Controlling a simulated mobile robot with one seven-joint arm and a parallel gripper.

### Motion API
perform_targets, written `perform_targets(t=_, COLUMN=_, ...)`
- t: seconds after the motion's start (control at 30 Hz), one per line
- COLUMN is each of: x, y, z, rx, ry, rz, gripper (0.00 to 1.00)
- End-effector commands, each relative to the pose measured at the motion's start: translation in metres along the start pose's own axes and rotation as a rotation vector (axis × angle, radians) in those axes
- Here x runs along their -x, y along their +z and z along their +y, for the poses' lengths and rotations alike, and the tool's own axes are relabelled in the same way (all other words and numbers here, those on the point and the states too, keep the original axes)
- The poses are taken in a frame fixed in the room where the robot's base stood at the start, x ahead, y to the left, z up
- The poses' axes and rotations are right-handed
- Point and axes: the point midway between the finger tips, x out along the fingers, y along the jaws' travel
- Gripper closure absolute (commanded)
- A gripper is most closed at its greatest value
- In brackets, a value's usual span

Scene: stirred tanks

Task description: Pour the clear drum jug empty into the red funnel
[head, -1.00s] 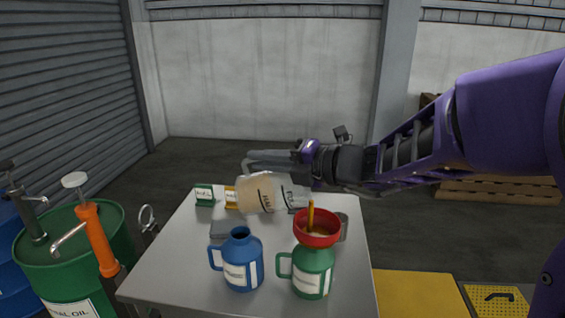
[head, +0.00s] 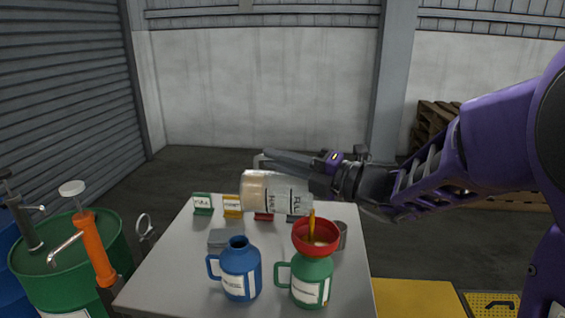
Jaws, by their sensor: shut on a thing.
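The clear drum jug (head: 278,192) is held on its side above the table, its mouth end to the right. My gripper (head: 272,160) is shut on it from behind; the exact contact is partly hidden. An amber stream (head: 311,222) runs down from the jug's right end into the red funnel (head: 316,237). Amber liquid shows inside the funnel. The funnel sits upright in the neck of a green jug (head: 312,281) with a white label. Brownish contents show at the left end of the clear jug.
A blue jug (head: 240,270) stands left of the green one on the grey table (head: 175,265). Small coloured label cards, a green one (head: 202,204) and a yellow one (head: 232,206) among them, stand at the back. A green drum (head: 75,265) with an orange pump (head: 96,250) is at left.

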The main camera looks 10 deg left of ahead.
Motion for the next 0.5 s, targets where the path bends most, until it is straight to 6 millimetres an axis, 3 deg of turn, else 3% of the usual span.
perform_targets(t=0.5, x=0.017, y=0.009, z=0.009, rx=-0.051, ry=0.122, rz=-0.028, gripper=1.00)
